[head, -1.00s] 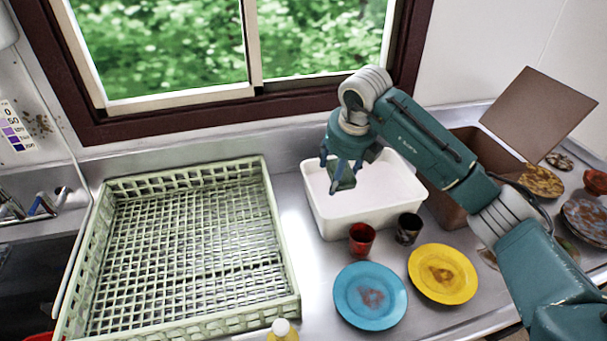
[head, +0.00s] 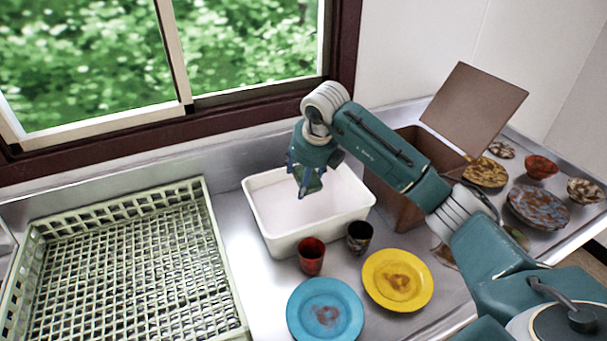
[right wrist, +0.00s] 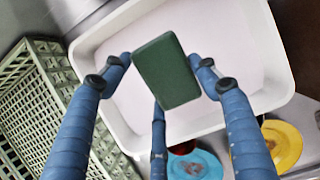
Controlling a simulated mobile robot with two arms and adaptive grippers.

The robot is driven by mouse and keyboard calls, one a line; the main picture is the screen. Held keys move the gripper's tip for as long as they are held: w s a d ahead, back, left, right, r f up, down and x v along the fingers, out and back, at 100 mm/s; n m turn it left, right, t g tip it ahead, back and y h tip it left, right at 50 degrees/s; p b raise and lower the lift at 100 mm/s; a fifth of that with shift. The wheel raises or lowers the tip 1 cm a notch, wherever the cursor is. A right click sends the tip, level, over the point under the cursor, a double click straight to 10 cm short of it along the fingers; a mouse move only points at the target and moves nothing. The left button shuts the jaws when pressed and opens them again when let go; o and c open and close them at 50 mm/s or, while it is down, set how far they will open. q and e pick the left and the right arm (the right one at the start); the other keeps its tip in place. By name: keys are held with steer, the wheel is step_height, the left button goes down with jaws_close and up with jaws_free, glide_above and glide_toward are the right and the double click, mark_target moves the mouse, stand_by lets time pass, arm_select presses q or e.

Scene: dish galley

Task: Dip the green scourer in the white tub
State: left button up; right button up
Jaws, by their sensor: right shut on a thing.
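The green scourer (right wrist: 166,72) is a dark green block between the blue fingers of my right gripper (right wrist: 162,75) in the right wrist view. In the head view, my right gripper (head: 306,184) points down over the white tub, shut on the scourer (head: 313,183). The white tub (head: 282,241) is a rectangular open basin with a pale inside; it also fills much of the right wrist view (right wrist: 205,124). The scourer is over the tub's opening; I cannot tell whether it touches what is inside. My left gripper is not in view.
A pale green rack (head: 215,240) stands left of the tub. A red cup (head: 311,257), a dark cup (head: 360,238), a blue plate (head: 300,312) and a yellow plate (head: 375,290) are in front. A brown box (head: 402,205) with a raised lid and several dirty dishes are to the right.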

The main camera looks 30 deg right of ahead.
step_height(320, 180, down, 3)
steer(key=shift+a+r+b, duration=0.1)
steer(key=shift+r+b, duration=0.05)
steer(key=shift+b, duration=0.7)
steer(key=shift+f+b, duration=2.3)
steer(key=shift+f, duration=0.95)
steer(key=shift+r, duration=0.1)
steer(key=shift+r+p, duration=3.4)
steer(key=shift+r, duration=2.15)
